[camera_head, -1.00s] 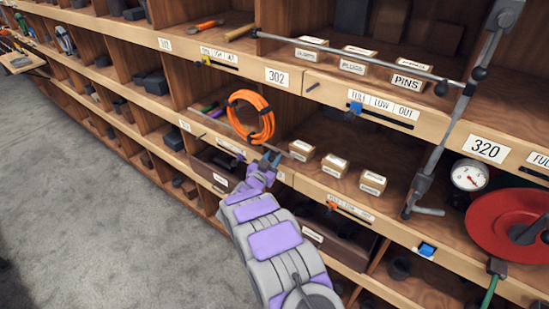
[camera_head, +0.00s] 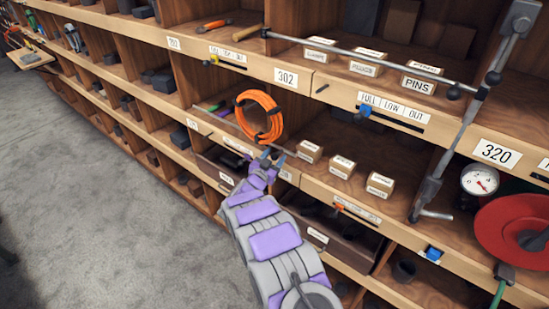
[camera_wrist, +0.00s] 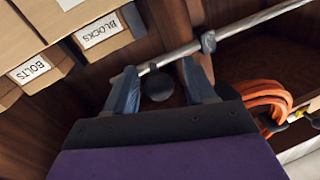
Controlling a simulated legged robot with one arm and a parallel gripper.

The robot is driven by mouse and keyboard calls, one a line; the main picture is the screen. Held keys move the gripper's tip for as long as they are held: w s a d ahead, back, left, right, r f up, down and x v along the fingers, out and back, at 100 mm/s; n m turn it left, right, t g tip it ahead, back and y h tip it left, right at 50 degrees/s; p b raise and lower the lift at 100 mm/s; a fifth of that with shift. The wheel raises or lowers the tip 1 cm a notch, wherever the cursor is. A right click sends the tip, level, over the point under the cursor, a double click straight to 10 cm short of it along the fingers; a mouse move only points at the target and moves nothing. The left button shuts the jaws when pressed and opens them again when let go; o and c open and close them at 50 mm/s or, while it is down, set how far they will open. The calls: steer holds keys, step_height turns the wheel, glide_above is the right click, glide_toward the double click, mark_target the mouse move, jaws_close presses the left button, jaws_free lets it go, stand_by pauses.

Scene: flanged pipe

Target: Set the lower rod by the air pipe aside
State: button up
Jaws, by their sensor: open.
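The lower rod (camera_wrist: 255,22) is a thin grey bar, seen slanting across the wrist view. It carries a small clamp (camera_wrist: 208,42) and, near its left end, a round black knob (camera_wrist: 158,86). My gripper (camera_wrist: 160,84) is open, one finger either side of the knob, with the rod just beyond the fingertips. I cannot tell whether they touch. The upright grey air pipe (camera_head: 465,110) stands to the right.
An orange hose coil (camera_head: 259,115) hangs close above my gripper. Labelled boxes (camera_head: 342,166) sit to its right. An upper rod (camera_head: 370,52) runs along the shelf above. A gauge (camera_head: 480,180) and red reel (camera_head: 515,230) are at far right.

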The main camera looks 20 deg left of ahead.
steer(key=shift+s+a, duration=0.15)
steer(key=shift+s, duration=0.15)
steer(key=s+a, duration=0.2)
steer(key=s, duration=1.4)
steer(key=shift+s+a, duration=0.15)
steer(key=shift+s, duration=0.15)
steer(key=shift+w, duration=0.1)
steer(key=w+d+r+n+g+y+b, duration=0.1)
steer(key=w+d+r+g+y+b, duration=0.1)
steer(key=w+r+g+y, duration=0.25)
steer(key=s+d+r+n+g+y+b, duration=0.1)
steer(key=s+d+r+n+g+y, duration=0.2)
steer(key=d, duration=0.5)
steer(key=s+d+g+h+b, duration=0.1)
steer(key=s+d+g, duration=0.3)
steer(key=s+d, duration=0.6)
steer(key=s+d+g+h+b, duration=0.1)
steer(key=s+d+g, duration=0.3)
steer(key=s+d, duration=0.6)
steer(key=s+d+g+h+b, duration=0.2)
steer(key=s+d, duration=0.8)
steer(key=s, duration=1)
steer(key=shift+s+d+r+g+h, duration=0.35)
steer(key=shift+d+r+g, duration=0.05)
steer(key=shift+g, duration=0.65)
